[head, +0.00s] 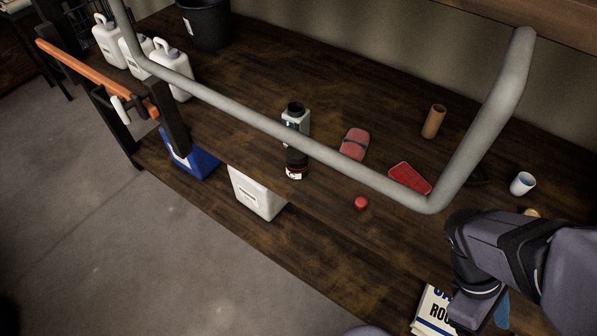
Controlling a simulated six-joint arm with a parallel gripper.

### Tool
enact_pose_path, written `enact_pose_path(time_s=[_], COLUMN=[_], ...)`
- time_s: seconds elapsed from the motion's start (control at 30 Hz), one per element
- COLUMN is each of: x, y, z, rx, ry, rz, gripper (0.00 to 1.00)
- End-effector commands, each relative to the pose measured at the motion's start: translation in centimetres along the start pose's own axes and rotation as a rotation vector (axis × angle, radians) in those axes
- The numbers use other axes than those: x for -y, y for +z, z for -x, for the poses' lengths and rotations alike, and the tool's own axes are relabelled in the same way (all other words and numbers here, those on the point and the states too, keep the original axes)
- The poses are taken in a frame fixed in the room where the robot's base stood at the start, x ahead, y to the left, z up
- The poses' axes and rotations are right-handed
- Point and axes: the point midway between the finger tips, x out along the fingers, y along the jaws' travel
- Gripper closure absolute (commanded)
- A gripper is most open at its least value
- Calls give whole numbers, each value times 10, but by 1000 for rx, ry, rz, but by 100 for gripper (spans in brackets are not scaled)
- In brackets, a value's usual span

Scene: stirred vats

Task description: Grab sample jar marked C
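No letter C can be read on anything in the head view, so I cannot tell which thing is the sample jar marked C. A small dark jar or bottle (295,158) with a white label stands mid-bench, partly hidden by a grey tube; its label is too small to read. Behind it is a pale bottle with a black cap (295,108), also partly covered by the tube. My purple-grey arm shows at the lower right, well apart from both. Its gripper fingers cannot be made out.
The grey bent tube (270,127) crosses the view above the wooden bench. A red cap (361,204), red pouch (354,144), red tray (410,178), brown cylinder (433,122) and white cup (522,183) lie rightward. A white container (256,194) and blue bin (190,158) are nearer left.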

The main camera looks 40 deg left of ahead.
Motion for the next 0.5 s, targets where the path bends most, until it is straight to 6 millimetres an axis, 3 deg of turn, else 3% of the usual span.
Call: enact_pose_path(time_s=[0.03,0.13,0.27,0.37,0.5], x=[-8,-30,-66,-94,-119], y=[-4,10,6,-23,-91], z=[-14,-11,26,69,134], rx=[120,390,702,853,950], ry=[59,146,267,429,737], rz=[200,558,836,893,871], gripper=[27,27,27,27,27])
